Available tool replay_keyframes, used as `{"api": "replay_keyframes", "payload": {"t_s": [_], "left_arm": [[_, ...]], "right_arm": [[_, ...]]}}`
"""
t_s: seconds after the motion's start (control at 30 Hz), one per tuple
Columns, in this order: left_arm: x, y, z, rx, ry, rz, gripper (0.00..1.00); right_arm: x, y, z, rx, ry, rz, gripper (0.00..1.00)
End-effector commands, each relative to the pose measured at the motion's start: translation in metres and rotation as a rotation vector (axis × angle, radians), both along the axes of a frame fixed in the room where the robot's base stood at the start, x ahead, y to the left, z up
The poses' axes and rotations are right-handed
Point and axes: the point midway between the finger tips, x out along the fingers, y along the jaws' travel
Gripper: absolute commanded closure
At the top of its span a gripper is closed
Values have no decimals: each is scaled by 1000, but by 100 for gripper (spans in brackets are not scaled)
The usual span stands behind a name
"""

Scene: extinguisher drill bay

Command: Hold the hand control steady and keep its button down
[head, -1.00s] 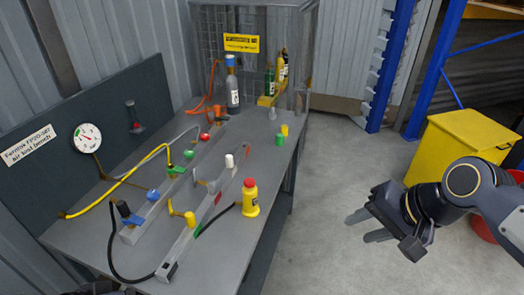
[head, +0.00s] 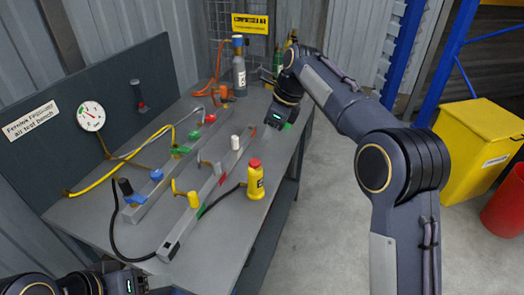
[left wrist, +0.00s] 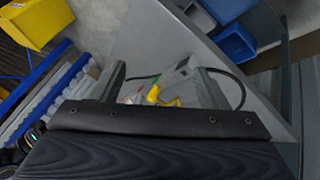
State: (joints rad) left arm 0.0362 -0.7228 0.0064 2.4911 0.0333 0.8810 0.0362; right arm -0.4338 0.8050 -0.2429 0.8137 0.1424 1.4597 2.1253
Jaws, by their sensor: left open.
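The hand control looks to be the yellow bottle-shaped body (head: 255,183) with a red button on top (head: 254,163). It stands upright on the bench's right side, with a black cable at its left. No gripper touches it, and the button shows uncovered. My left gripper (left wrist: 165,82) is open in the left wrist view; a small yellow part (left wrist: 153,94) shows beyond the fingers, and I cannot tell which part it is. In the head view the left arm is at the bottom left edge, fingers out of sight.
The grey bench (head: 225,232) carries rails with coloured valves, yellow hose (head: 120,163) and a gauge (head: 91,116). A grey cylinder (head: 239,75) stands at the back. A yellow bin (head: 478,145) and red bucket (head: 505,200) stand right. Blue bins (left wrist: 236,42) show in the left wrist view.

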Motion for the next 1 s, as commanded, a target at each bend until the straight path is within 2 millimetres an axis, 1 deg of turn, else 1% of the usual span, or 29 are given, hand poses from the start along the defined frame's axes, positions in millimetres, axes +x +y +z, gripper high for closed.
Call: {"api": "replay_keyframes", "payload": {"t_s": [0.07, 0.17, 0.27, 0.3, 0.37, 0.5, 0.57, 0.6, 0.7, 0.9, 1.0], "left_arm": [[11, -1, 1, -15, 10, 37, 32], [36, -6, 1, -55, 23, 121, 32], [70, -15, -1, -124, 36, 232, 32], [84, -19, -3, -160, 41, 278, 32], [105, -28, -6, -218, 51, 347, 32], [152, -52, -17, -383, 82, 501, 32], [170, -63, -23, -463, 104, 569, 32], [182, -72, -28, -521, 119, 614, 32], [209, -93, -40, -676, 169, 730, 32], [256, -134, -67, -1022, 311, 982, 32], [275, -152, -81, -1207, 400, 1123, 32]], "right_arm": [[0, 0, 0, 0, 1, -2, 64], [0, 0, 0, 0, 0, -1, 64], [0, 0, 0, 0, 0, 0, 64], [0, 0, 0, 1, -1, 0, 64], [0, 0, 0, 1, -1, 0, 64], [0, 0, 0, 1, -1, 0, 64], [0, 0, 0, 1, -1, 0, 64], [0, 0, 0, 1, -2, 1, 64], [0, -1, 0, 1, -2, 1, 64], [0, -1, 0, 1, -2, 1, 64], [0, -1, 0, 1, -2, 1, 64]]}}
